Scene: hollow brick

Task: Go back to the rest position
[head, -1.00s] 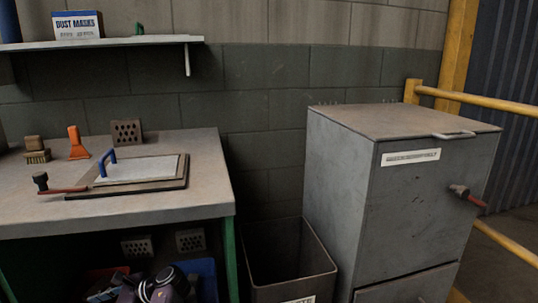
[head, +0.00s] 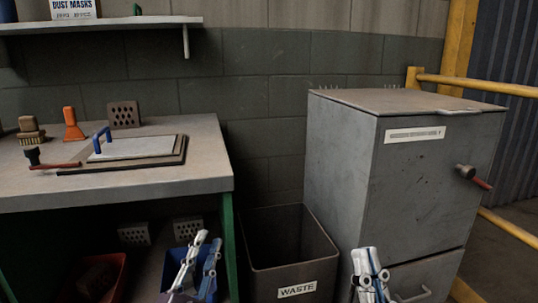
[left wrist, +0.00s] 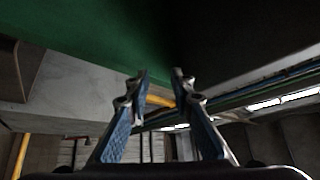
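My left gripper (head: 200,264) is at the bottom of the head view, in front of the bench's lower shelf, with its fingers pointing up. In the left wrist view, its two fingers (left wrist: 160,77) stand apart with nothing between them. My right gripper (head: 370,276) is at the bottom of the head view, in front of the grey cabinet and right of the waste bin. Its fingers look close together from this side, and nothing is seen in them. The opening between them cannot be made out.
The workbench (head: 205,180) at left bears a holed brick (head: 124,115), a brush, an orange tool, a red-handled hammer and a board with a blue handle. A waste bin (head: 325,252) stands between bench and cabinet (head: 335,160). A red-handled lever (head: 474,176) juts from the cabinet. A red bin and blue bin sit below the bench.

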